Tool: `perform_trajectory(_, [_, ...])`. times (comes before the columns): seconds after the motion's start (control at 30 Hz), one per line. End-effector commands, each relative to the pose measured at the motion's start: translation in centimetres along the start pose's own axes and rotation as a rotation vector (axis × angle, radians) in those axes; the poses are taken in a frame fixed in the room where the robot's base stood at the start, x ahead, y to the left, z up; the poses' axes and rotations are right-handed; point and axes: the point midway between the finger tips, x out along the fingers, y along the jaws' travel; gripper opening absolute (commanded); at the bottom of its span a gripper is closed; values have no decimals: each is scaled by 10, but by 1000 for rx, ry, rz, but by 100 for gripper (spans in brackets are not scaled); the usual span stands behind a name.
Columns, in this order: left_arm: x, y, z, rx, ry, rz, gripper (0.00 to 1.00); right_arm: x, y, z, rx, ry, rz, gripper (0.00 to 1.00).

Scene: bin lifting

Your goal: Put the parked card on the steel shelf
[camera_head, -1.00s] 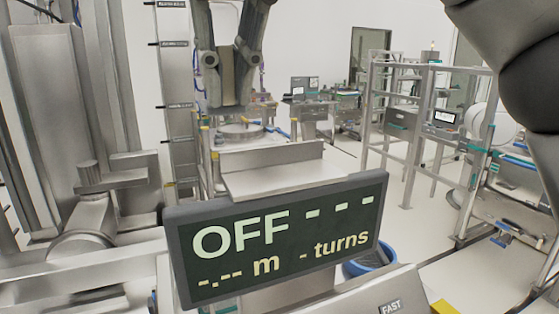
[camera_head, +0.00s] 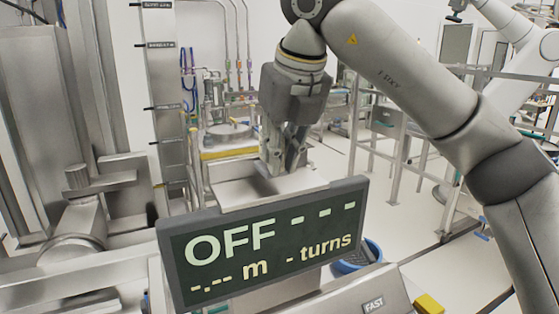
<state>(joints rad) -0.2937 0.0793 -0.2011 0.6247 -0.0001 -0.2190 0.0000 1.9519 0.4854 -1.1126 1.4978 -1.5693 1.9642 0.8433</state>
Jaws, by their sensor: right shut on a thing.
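My right gripper (camera_head: 281,170) reaches down from above, its fingers at the steel shelf behind the display panel. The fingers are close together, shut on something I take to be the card. The card itself is not clearly distinguishable between the fingers. The steel shelf (camera_head: 228,196) is a flat ledge with a raised back, partly hidden by the gripper and the panel. I cannot tell whether the held thing touches it. My left gripper is not in view.
The dark display panel (camera_head: 262,246), reading OFF, stands right in front of the shelf. A steel column with a clamp-like fitting (camera_head: 100,178) is at the left. A blue bin (camera_head: 358,258) stands below, to the right. Open floor lies further right.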

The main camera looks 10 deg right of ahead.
Motion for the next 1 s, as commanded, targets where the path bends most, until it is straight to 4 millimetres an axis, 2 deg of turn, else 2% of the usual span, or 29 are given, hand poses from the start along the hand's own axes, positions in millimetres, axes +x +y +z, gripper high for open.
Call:
perform_trajectory(0.17, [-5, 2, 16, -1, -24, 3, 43, 18, 1, -9, -4, 1, 1, 0])
perform_trajectory(0.57, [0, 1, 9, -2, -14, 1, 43, 25, 2, -12, -2, 0, 1, 0])
perform_trajectory(0.6, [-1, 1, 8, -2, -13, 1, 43, 24, 2, -11, -3, 0, 1, 18])
perform_trajectory(0.73, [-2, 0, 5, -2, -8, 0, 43, 23, 2, -11, -3, 0, 1, 34])
perform_trajectory(1.0, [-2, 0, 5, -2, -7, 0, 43, 23, 2, -11, -3, 0, 1, 35])
